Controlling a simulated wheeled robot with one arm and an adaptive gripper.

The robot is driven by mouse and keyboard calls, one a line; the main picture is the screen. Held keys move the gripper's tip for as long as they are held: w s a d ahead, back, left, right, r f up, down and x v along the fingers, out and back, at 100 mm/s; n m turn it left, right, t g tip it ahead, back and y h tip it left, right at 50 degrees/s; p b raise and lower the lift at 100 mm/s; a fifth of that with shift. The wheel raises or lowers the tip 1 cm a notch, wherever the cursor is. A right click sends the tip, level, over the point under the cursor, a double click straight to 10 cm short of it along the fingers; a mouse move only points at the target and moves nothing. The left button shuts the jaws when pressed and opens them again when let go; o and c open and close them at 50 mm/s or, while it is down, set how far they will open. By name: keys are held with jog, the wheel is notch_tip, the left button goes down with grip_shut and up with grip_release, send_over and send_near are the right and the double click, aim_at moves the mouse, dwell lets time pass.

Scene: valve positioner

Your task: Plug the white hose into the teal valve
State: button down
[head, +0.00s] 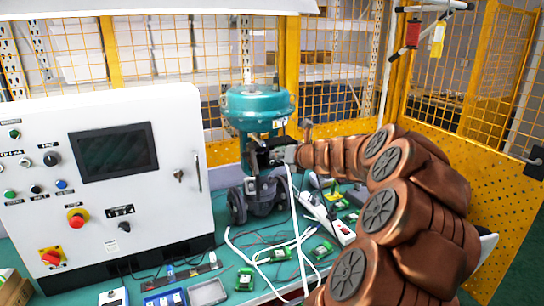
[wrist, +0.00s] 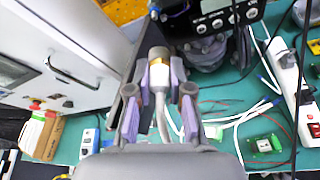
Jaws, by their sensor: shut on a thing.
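The teal valve (head: 258,105) stands upright on the bench in the head view. A dark positioner box (head: 268,153) is on its front; the wrist view shows this box with round gauges (wrist: 215,18) at the top. My gripper (wrist: 160,82) is shut on the white hose (wrist: 160,118), near its end. The hose's pale end fitting with a brass ring (wrist: 158,72) points away from my palm, toward the top of the wrist view. In the head view, my gripper (head: 290,154) is beside the positioner and the white hose (head: 294,205) hangs below it. Whether the fitting touches the positioner cannot be told.
A white control cabinet (head: 105,185) stands to the left of the valve. Green circuit boards (head: 322,250), a white power strip (head: 328,218), grey trays (head: 207,293) and loose cables lie on the teal bench. Yellow mesh fencing (head: 340,75) encloses the back and right.

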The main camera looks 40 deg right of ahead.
jog(key=shift+w+f, duration=0.2)
jog(key=shift+w, duration=0.85)
jog(key=shift+w+d+r+b, duration=0.1)
jog(key=shift+w+d+b, duration=0.25)
jog(key=shift+w, duration=0.5)
jog(key=shift+w+d+r+b, duration=0.1)
jog(key=shift+w+d+b, duration=0.2)
jog(key=shift+w, duration=0.55)
jog(key=shift+p, duration=0.85)
jog(key=shift+w+d+p, duration=0.1)
jog(key=shift+w+p, duration=0.1)
jog(key=shift+p, duration=0.4)
jog(key=shift+p, duration=0.55)
jog(key=shift+w+d+p, duration=0.2)
jog(key=shift+w+p, duration=0.2)
jog(key=shift+w, duration=0.1)
dwell(0.4)
jog(key=c, duration=1)
grip_release()
